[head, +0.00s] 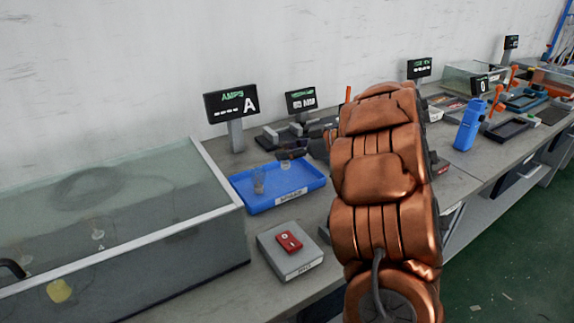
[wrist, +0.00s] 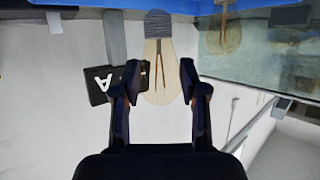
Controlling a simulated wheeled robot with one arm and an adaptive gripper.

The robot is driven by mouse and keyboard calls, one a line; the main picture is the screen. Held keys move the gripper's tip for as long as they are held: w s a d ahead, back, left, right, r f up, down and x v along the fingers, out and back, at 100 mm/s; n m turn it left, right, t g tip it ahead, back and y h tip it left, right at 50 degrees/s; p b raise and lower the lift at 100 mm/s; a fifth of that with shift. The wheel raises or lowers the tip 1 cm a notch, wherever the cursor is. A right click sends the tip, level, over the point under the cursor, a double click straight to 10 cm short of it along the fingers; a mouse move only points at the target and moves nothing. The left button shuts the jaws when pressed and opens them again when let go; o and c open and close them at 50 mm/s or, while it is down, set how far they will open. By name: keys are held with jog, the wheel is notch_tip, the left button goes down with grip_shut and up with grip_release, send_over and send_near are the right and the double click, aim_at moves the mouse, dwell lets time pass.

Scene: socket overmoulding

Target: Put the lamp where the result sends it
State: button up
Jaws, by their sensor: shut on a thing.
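My gripper (wrist: 160,82) is shut on a clear lamp (wrist: 160,60) with a grey base, held between its two fingers. In the head view my gripper (head: 290,155) is at the far side of a blue tray (head: 262,203), with the held lamp (head: 286,167) just below it. I cannot tell whether that lamp touches the tray. The AMPS display (head: 231,103) shows dashes and an A. A second display (head: 301,100) stands to its right, its text too small to read.
A large glass tank (head: 120,225) fills the left of the bench. A grey box (head: 288,262) with a red switch (head: 289,241) sits in front of the tray. A blue bottle (head: 470,125) and other trays stand farther right. My arm hides the bench's middle.

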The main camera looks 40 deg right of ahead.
aim_at(289, 163)
jog(key=shift+f+b, duration=0.3)
jog(key=shift+f, duration=1.55)
jog(key=o, duration=1)
jog(key=shift+f, duration=0.15)
jog(key=shift+s+d+r, duration=0.1)
jog(key=shift+r, duration=0.15)
jog(key=shift+p+v, duration=0.4)
jog(key=shift+v, duration=3.15)
